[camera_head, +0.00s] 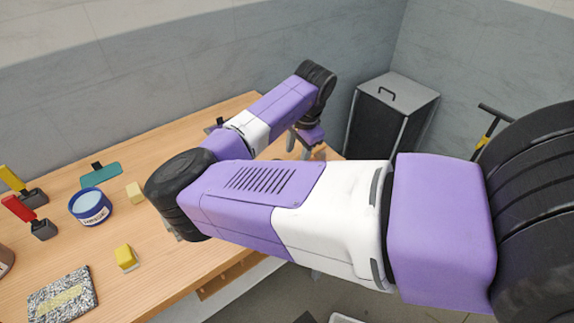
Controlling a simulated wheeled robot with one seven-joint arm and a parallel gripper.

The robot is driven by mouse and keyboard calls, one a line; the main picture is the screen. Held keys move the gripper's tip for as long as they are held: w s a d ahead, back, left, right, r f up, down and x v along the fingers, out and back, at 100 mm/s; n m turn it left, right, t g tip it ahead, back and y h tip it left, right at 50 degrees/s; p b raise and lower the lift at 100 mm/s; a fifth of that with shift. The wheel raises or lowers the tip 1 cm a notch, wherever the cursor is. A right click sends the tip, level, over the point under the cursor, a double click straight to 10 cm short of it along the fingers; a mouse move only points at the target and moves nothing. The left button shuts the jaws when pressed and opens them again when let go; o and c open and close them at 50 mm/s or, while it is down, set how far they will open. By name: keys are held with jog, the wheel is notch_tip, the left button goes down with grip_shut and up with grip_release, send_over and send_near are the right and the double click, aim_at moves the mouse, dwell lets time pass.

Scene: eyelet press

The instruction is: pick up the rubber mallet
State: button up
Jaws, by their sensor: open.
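My gripper (305,150) hangs fingers down over the far right end of the wooden table, with its jaws open and nothing seen between them. I cannot single out the rubber mallet for sure. A tool with a red handle and dark block head (42,230) lies at the left of the table. A similar tool with a yellow handle and dark head (34,197) lies just behind it. Both are far to the left of my gripper. A small dark thing (212,127) shows partly behind my forearm, too hidden to name. My arm covers much of the table's right part.
The wooden table (165,270) also bears a blue tin (91,208), a teal piece (101,176), a pale block (134,192), a yellow block (125,257) and a speckled slab (62,298). A dark cabinet (385,125) stands beyond the table's right end. Walls close the back.

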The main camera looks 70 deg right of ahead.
aim_at(294, 159)
jog(key=shift+w+d+f+p, duration=0.1)
jog(key=shift+w+f+p, duration=0.1)
jog(key=shift+f, duration=0.55)
jog(key=shift+w+a+f+p, duration=0.1)
jog(key=shift+w+f+p, duration=0.1)
jog(key=shift+f, duration=0.55)
jog(key=shift+w+d+f+p, duration=0.1)
jog(key=shift+w+f+p, duration=0.1)
jog(key=shift+f, duration=0.55)
grip_shut()
